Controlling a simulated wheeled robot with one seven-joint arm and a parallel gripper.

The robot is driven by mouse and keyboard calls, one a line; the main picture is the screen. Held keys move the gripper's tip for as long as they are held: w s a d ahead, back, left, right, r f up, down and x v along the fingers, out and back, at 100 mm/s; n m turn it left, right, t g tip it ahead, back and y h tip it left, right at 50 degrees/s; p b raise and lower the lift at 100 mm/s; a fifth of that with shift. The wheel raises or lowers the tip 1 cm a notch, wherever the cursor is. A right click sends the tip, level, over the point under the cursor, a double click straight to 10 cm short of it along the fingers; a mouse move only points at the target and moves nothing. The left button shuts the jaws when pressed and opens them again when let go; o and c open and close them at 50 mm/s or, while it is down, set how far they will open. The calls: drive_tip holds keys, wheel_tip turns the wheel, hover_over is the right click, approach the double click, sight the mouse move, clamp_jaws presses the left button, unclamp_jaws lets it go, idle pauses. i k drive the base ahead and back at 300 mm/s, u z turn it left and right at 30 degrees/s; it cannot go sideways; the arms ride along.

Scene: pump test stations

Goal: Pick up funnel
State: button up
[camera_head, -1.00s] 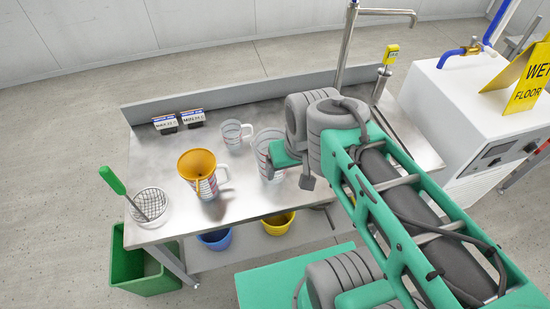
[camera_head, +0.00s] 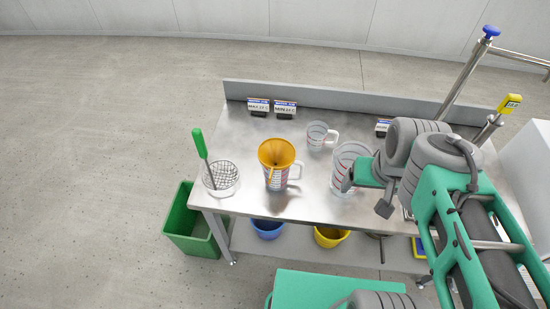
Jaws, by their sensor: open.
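The orange funnel (camera_head: 277,152) sits mouth up in the top of a clear measuring jug (camera_head: 284,183) with red markings, on the steel table (camera_head: 240,135). The funnel's spout hangs down inside the jug. My gripper (camera_head: 366,193) is at the right of the funnel, apart from it, in front of a larger clear jug (camera_head: 343,160). The gripper is open, and nothing shows between its fingers. My arm hides the right part of the table.
A smaller clear jug (camera_head: 316,136) and small label signs (camera_head: 284,109) stand behind. A wire basket (camera_head: 219,176) with a green handle is at left. A green bin (camera_head: 184,222) stands on the floor; blue (camera_head: 268,229) and yellow (camera_head: 329,237) buckets sit underneath.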

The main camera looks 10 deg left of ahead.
sight(274, 154)
drive_tip(key=z, duration=0.8)
drive_tip(key=k, duration=1.25)
drive_tip(key=u, duration=2)
drive_tip(key=i, duration=0.5)
drive_tip(key=z, duration=0.05)
